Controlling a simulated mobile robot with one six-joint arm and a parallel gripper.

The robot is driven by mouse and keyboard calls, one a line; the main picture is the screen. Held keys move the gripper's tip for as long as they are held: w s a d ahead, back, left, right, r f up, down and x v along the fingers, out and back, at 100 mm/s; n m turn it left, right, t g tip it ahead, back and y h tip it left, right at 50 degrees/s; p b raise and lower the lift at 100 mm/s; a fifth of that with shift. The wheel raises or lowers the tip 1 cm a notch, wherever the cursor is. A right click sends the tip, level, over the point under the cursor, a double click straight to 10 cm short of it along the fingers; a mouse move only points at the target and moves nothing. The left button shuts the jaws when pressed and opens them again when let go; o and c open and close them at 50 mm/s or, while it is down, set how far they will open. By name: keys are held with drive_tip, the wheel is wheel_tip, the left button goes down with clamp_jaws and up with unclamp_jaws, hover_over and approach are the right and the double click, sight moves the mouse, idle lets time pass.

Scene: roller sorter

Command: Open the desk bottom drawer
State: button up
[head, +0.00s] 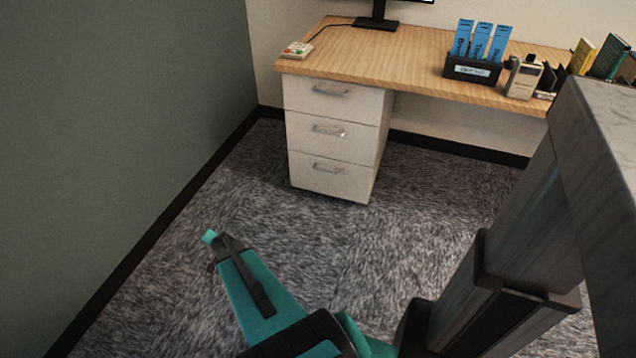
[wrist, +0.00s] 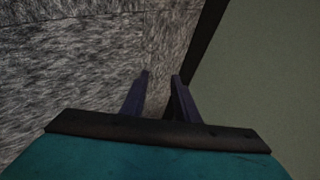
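A white drawer unit (head: 366,154) with three stacked drawers stands under the left end of the wooden desk. The bottom drawer (head: 310,178) is closed, with its front flush with the drawers above. The wrist view does not show the drawer unit.
The green wall (head: 120,110) with its black skirting (head: 165,226) runs along the left and also shows right in the wrist view. Grey carpet (head: 400,230) before the drawers is clear. On the desk (head: 400,62) stand a dark file holder (head: 470,68), a handheld device (head: 523,78) and books.

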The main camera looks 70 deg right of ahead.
drive_tip(key=s+d+m+h+b, duration=0.3)
drive_tip(key=d+m, duration=0.1)
drive_tip(key=d, duration=0.6)
drive_tip(key=s+d+m+h+b, duration=0.3)
drive_tip(key=s+d, duration=0.1)
drive_tip(key=d, duration=0.7)
drive_tip(key=s+d+r+m+g+h+b, duration=0.2)
drive_tip(key=s+d+m+g+h+b, duration=0.3)
drive_tip(key=s+d, duration=1.2)
drive_tip(key=s+m+g, duration=0.2)
drive_tip(key=m, duration=0.2)
drive_tip(key=shift+s+d+r+m+b, duration=0.2)
drive_tip(key=shift+d+r+m+b, duration=0.1)
drive_tip(key=shift+m, duration=0.1)
drive_tip(key=shift+d, duration=0.1)
drive_tip(key=s+b+x, duration=0.1)
drive_tip(key=b+x, duration=0.2)
drive_tip(key=x, duration=1)
drive_tip(key=shift+w+d+b, duration=0.35)
drive_tip(key=shift+w, duration=0.15)
drive_tip(key=shift+r, duration=0.1)
